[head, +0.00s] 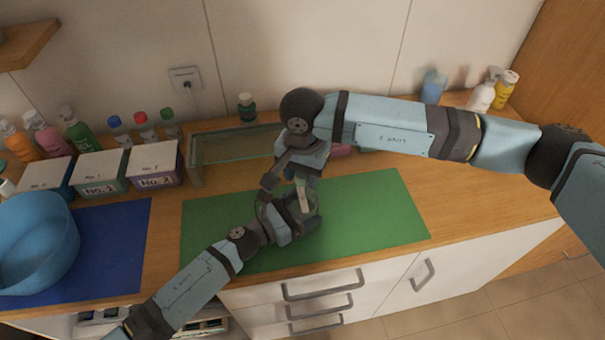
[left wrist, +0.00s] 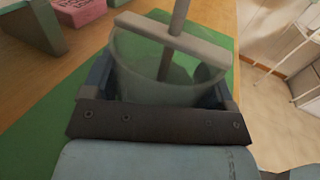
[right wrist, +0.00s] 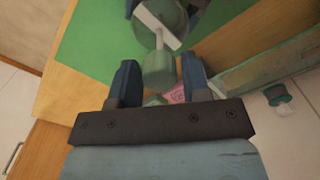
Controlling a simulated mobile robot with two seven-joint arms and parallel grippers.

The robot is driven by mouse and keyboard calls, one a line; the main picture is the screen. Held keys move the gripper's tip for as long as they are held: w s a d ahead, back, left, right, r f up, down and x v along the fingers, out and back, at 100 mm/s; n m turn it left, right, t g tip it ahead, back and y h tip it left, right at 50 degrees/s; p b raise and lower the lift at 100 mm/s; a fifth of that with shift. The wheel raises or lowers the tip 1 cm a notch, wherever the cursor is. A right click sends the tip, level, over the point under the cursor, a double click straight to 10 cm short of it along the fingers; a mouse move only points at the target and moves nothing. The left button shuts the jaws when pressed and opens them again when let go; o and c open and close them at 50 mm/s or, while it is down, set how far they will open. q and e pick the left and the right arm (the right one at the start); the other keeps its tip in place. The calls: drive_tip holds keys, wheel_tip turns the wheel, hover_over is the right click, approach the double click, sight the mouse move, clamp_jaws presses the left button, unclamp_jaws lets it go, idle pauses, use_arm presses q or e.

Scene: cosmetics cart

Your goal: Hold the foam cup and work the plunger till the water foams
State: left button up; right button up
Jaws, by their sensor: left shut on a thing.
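The clear foam cup (head: 312,222) stands over the green mat, partly hidden by my arms; it also shows in the left wrist view (left wrist: 150,80). My left gripper (head: 280,222) is shut around the cup's sides. The plunger's pale crossbar (left wrist: 175,40) lies across the cup's mouth, and its grey rod (left wrist: 180,14) rises from it. In the right wrist view the plunger's greenish knob (right wrist: 158,70) is between the fingers of my right gripper (right wrist: 161,82). These fingers look apart, with a gap beside the knob. The right gripper is above the cup.
The green mat (head: 385,210) is clear on its right side. Labelled boxes (head: 155,165), several bottles (head: 78,130) and a blue basin (head: 35,240) stand left. More bottles (head: 482,96) stand at the back right.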

drive_tip(key=shift+o, duration=1)
wheel_tip(320, 180, up, 12)
drive_tip(key=m+y, duration=1.3)
drive_tip(key=y, duration=0.5)
approach(302, 174)
drive_tip(key=a, duration=1.1)
drive_tip(key=shift+a+f, duration=0.2)
drive_tip(key=shift+a, duration=0.2)
